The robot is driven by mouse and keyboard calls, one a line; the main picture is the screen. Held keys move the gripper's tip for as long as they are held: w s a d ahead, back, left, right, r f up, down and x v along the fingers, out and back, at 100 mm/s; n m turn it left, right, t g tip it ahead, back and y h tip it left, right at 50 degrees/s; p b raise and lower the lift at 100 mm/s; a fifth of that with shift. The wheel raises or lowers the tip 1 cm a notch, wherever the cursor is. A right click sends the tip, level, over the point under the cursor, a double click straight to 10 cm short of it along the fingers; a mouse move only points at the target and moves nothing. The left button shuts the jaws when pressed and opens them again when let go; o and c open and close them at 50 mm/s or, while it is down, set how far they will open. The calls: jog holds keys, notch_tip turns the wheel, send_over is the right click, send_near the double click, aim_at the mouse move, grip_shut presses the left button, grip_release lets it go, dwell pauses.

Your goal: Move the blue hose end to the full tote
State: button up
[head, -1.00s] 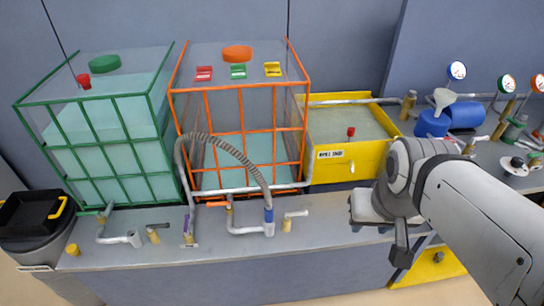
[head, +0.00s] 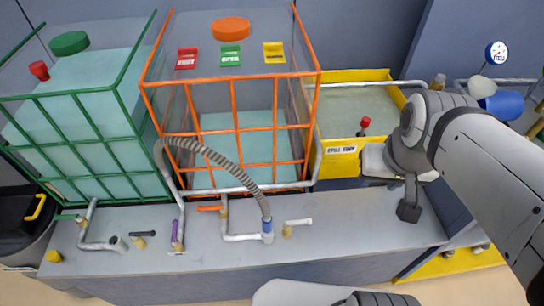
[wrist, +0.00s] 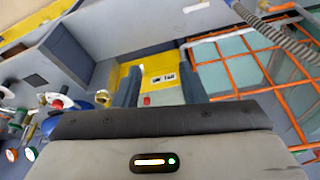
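The grey ribbed hose (head: 215,155) arches from a grey pipe between the totes to its blue hose end (head: 267,228). The blue end sits at the upturned mouth of the pipe below the orange-caged tote (head: 235,130). The full tote (head: 75,115) has a green cage and pale liquid high inside; its outlet pipe ends in an open upturned mouth (head: 118,243). My gripper (wrist: 160,82) is open and empty, its two fingers apart in the wrist view. In the head view my gripper is right of the hose end, before the yellow bin; its fingertips are hard to make out.
The yellow bin (head: 340,160) with a red knob stands right of the orange tote. Valve handles and small brass fittings stick up along the grey bench (head: 340,225). A blue jug (head: 503,103) and gauges are at the right. The bench front right of the hose end is clear.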

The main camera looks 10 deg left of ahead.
jog(key=shift+o, duration=0.7)
jog(key=shift+w+f, duration=0.15)
jog(key=shift+f, duration=0.05)
jog(key=shift+o, duration=1.1)
jog(key=w+a+f+g+b, duration=0.1)
jog(key=w+a+f+b, duration=0.2)
jog(key=f, duration=0.3)
jog(key=w+a+f+b, duration=0.3)
jog(key=w+a+f, duration=0.1)
jog(key=a+f, duration=0.2)
jog(key=shift+f+g+b, duration=0.3)
jog(key=shift+f+g, duration=0.1)
jog(key=shift+f, duration=0.05)
jog(key=g+b, duration=0.2)
jog(key=b, duration=0.4)
send_near(267, 223)
jog(key=shift+n, duration=0.4)
jog(key=f, duration=0.2)
jog(key=w+f, duration=0.1)
jog(key=f, duration=0.2)
jog(key=shift+w+a+f, duration=0.1)
jog(key=shift+w+f, duration=0.1)
jog(key=shift+f, duration=3.95)
jog(key=shift+c, duration=0.4)
